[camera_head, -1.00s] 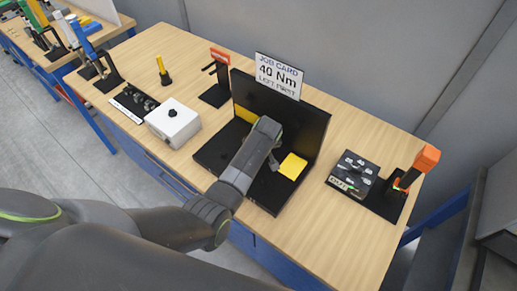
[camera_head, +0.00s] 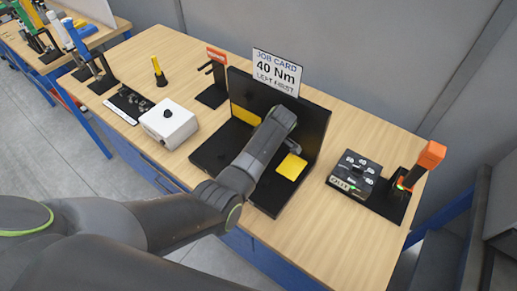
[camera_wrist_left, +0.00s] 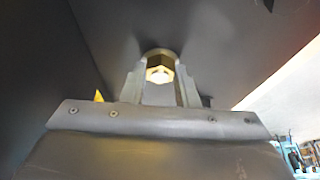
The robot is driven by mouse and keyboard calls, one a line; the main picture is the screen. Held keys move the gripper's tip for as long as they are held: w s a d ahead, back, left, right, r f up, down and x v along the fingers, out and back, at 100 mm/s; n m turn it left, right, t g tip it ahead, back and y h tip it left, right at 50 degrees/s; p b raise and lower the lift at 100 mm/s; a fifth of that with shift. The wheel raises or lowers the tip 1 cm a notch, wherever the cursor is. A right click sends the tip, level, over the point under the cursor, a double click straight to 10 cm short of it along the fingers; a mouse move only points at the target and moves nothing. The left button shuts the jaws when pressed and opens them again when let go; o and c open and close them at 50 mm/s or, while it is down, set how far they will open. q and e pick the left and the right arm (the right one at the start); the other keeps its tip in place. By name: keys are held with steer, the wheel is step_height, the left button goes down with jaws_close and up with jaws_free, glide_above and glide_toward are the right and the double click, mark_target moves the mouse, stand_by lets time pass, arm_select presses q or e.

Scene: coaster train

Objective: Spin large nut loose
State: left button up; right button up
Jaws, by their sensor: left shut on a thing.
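A brass-coloured hexagonal large nut (camera_wrist_left: 160,72) shows in the left wrist view, against a dark panel. My left gripper (camera_wrist_left: 160,80) is shut on it, with one finger on each side. In the head view my left arm reaches over the black fixture (camera_head: 312,125), with its wrist close to the upright panel. There the arm hides the nut and most of the gripper. My right gripper is in neither view.
A job card (camera_head: 277,72) reading "40 Nm, left first" stands above the fixture. A white box (camera_head: 169,124) stands left, and a black box (camera_head: 355,172) and orange-topped tool (camera_head: 430,155) stand right. The front right tabletop is clear.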

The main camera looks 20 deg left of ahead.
arm_select(q)
steer(key=shift+s+f, duration=0.15)
steer(key=shift+f, duration=0.05)
steer(key=o, duration=0.7)
steer(key=shift+c, duration=0.2)
steer(key=o, duration=0.3)
steer(key=shift+o, duration=0.2)
steer(key=shift+r, duration=0.1)
steer(key=v, duration=1.7)
steer(key=shift+r, duration=0.2)
steer(key=shift+w+d, duration=0.1)
steer(key=shift+w, duration=0.1)
